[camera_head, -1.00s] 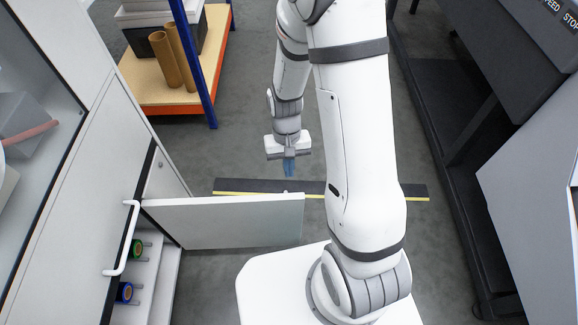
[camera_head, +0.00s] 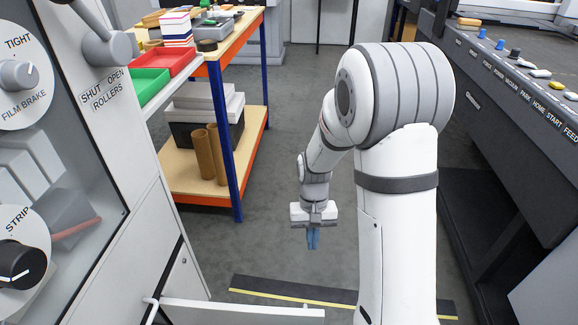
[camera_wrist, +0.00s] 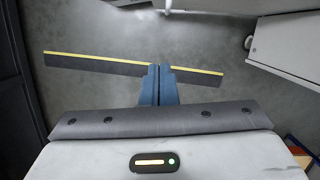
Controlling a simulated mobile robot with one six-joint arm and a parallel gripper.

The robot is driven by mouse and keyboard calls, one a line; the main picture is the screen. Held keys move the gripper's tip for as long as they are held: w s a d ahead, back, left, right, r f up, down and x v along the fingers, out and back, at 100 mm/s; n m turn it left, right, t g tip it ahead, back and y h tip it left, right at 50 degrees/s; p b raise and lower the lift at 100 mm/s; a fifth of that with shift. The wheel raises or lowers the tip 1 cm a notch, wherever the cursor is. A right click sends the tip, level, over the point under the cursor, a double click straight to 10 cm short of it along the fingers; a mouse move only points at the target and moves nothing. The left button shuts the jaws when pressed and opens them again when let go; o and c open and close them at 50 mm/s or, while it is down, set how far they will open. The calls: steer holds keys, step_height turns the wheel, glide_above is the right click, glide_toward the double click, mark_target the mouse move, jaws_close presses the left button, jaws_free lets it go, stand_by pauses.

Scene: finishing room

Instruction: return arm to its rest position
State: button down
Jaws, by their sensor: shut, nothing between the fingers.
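My gripper (camera_head: 313,238) hangs from my white arm over the grey floor in the head view, its blue fingers pointing down. In the wrist view my gripper (camera_wrist: 159,72) has its two blue fingers together with nothing between them. It touches nothing that I can see. A dark floor strip with a yellow edge (camera_head: 270,290) lies beyond the fingertips and also shows in the wrist view (camera_wrist: 95,63).
An open white cabinet door (camera_head: 240,313) juts out at the lower left, with its cabinet beside it. A workbench with blue legs (camera_head: 228,150) and cardboard tubes (camera_head: 203,153) stands behind left. A dark machine with buttons (camera_head: 520,95) lines the right. Floor between is clear.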

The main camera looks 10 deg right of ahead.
steer(key=shift+r, duration=0.1)
steer(key=s+d+r+t+p, duration=0.1)
steer(key=s+r+p, duration=0.3)
steer(key=r+p, duration=0.3)
steer(key=s+d+r+t+p, duration=0.1)
steer(key=s+r+p, duration=0.4)
steer(key=r, duration=1.3)
steer(key=s+d+r+t+p, duration=0.1)
steer(key=s+r+t+p, duration=0.2)
steer(key=r+p, duration=0.5)
step_height(320, 180, up, 5)
steer(key=shift+s+d+r+n+p, duration=0.2)
steer(key=shift+s+d+n+p, duration=0.15)
steer(key=shift+s, duration=0.5)
